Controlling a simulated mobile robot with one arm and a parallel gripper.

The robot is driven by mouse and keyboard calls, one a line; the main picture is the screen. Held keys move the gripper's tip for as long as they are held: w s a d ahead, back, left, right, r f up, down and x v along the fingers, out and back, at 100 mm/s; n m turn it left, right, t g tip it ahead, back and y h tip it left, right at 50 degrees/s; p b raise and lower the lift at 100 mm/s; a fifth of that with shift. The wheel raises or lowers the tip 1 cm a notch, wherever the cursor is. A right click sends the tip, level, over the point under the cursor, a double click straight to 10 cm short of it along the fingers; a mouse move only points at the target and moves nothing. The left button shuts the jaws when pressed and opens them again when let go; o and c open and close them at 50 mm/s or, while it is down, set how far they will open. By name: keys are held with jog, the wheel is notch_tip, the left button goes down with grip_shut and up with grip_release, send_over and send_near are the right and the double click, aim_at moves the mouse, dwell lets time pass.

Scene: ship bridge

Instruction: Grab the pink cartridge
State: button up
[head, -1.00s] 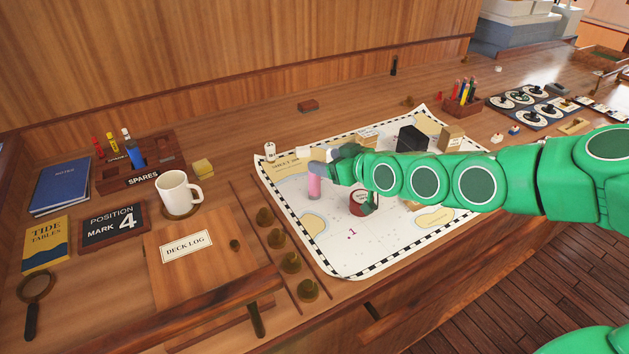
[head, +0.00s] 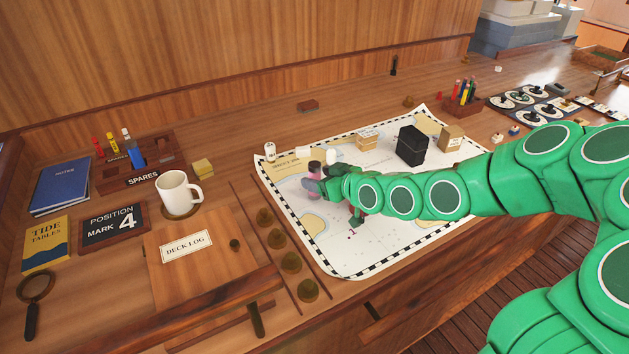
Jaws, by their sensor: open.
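The pink cartridge (head: 315,176) stands upright on the chart (head: 335,258), near its left side. Its dark top shows above my gripper. My gripper (head: 313,186) is open and low at the cartridge, with its grey fingers at the cartridge's height. The fingers hide the cartridge's lower part. I cannot tell whether either finger touches it.
A white cylinder (head: 331,156) stands just behind the cartridge, with a small white piece (head: 302,151) nearby. A black box (head: 411,145) and cardboard box (head: 451,138) stand farther right. A mug (head: 174,192) and several brass weights (head: 277,239) are left of the chart.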

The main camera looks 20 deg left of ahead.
aim_at(310, 176)
jog(key=shift+f+x, duration=0.1)
jog(key=shift+x, duration=1.05)
jog(key=shift+f+x, duration=0.15)
jog(key=shift+x, duration=1.05)
jog(key=shift+d, duration=0.15)
jog(key=shift+c, duration=0.4)
jog(key=c, duration=1)
jog(key=shift+c, duration=0.2)
